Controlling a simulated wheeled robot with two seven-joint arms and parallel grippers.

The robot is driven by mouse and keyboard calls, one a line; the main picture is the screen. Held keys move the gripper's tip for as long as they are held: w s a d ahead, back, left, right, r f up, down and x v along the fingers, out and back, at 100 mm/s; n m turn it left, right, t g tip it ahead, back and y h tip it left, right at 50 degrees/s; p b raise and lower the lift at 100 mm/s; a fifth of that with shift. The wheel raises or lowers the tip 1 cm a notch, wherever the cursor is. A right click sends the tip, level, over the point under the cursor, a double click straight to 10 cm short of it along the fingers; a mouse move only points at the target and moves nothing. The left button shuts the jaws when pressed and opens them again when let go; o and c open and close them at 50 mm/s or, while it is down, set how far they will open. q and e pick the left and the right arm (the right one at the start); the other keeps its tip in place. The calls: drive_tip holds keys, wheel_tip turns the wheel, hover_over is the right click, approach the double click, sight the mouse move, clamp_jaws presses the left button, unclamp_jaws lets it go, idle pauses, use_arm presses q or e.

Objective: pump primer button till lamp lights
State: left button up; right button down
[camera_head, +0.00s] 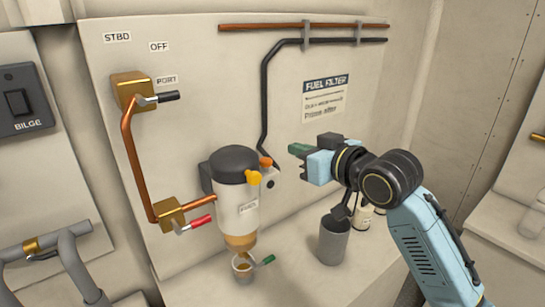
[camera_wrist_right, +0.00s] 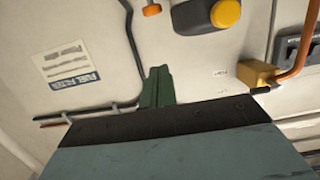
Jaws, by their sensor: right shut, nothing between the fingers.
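The fuel filter (camera_head: 238,200) is a pale cylinder with a dark cap, mounted on the wall panel. A yellow button-like knob (camera_head: 253,177) sits at its upper right; in the right wrist view a rounded yellow knob (camera_wrist_right: 226,13) shows at the top edge. A smaller orange knob (camera_head: 266,162) is beside it and also shows in the wrist view (camera_wrist_right: 152,10). A small dark round spot (camera_head: 270,184) is on the pale bracket; I cannot tell if it is the lamp. My right gripper (camera_head: 297,150) is shut and empty, right of the filter and apart from it. My left gripper is out of view.
A small cup (camera_head: 242,269) stands under the filter, near a green-handled drain (camera_head: 264,261). Brass valves (camera_head: 129,90) and copper pipe are left.

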drive_tip(key=w+a+f+p, duration=0.2)
drive_tip(key=w+a+f, duration=0.3)
drive_tip(key=w, duration=0.2)
drive_tip(key=shift+w+a+f, duration=0.3)
drive_tip(key=shift+f, duration=0.05)
drive_tip(key=shift+f+b, duration=0.3)
drive_tip(key=shift+f, duration=0.8)
